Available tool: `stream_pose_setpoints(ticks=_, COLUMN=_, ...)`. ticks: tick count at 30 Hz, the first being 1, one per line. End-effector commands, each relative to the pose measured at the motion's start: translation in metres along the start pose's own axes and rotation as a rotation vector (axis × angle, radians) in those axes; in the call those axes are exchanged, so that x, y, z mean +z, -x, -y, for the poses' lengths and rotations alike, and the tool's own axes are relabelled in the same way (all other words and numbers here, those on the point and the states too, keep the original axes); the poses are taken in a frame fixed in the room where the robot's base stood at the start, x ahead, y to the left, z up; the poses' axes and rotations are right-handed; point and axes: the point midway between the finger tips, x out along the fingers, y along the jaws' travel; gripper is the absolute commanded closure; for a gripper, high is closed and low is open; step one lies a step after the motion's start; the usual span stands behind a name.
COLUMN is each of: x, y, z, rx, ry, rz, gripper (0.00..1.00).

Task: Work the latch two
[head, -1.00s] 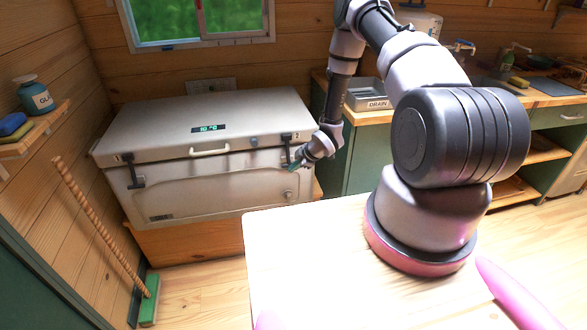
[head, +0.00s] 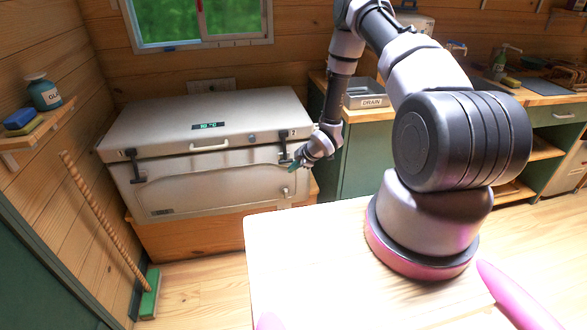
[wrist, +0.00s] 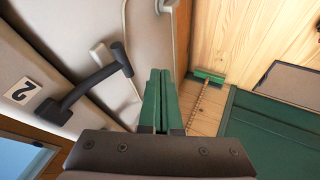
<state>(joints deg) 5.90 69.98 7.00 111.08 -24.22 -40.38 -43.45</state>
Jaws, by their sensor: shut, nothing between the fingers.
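The pale cooler chest (head: 225,190) stands with its lid (head: 160,122) down. Latch two (wrist: 88,82) is a black T-shaped handle beside a "2" label (wrist: 22,92) in the wrist view. It appears to be the chest's right-hand latch (head: 284,148) in the head view, partly beside my gripper. It spans the lid seam toward a small grey catch (wrist: 101,53). My gripper (head: 293,166), with green fingers (wrist: 158,98), is shut and empty in front of the chest. The fingers are beside the latch handle, with a visible gap.
Another black latch (head: 137,172) is at the chest's left. A green broom (head: 150,292) leans at the left wall.

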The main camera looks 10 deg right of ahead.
Motion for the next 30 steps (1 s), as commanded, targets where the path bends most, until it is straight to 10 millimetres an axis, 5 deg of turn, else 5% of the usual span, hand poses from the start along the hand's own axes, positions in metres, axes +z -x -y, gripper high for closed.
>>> stream_pose_setpoints(ticks=22, x=0.002, y=0.094, z=0.005, rx=0.005, ry=-0.001, rz=0.004, gripper=1.0)
stream_pose_setpoints(ticks=26, x=-0.001, y=0.113, z=-0.016, rx=0.022, ry=-0.035, rz=0.041, gripper=1.0)
stream_pose_setpoints(ticks=30, x=-0.008, y=0.157, z=-0.061, rx=0.067, ry=-0.133, rz=0.127, gripper=1.0)
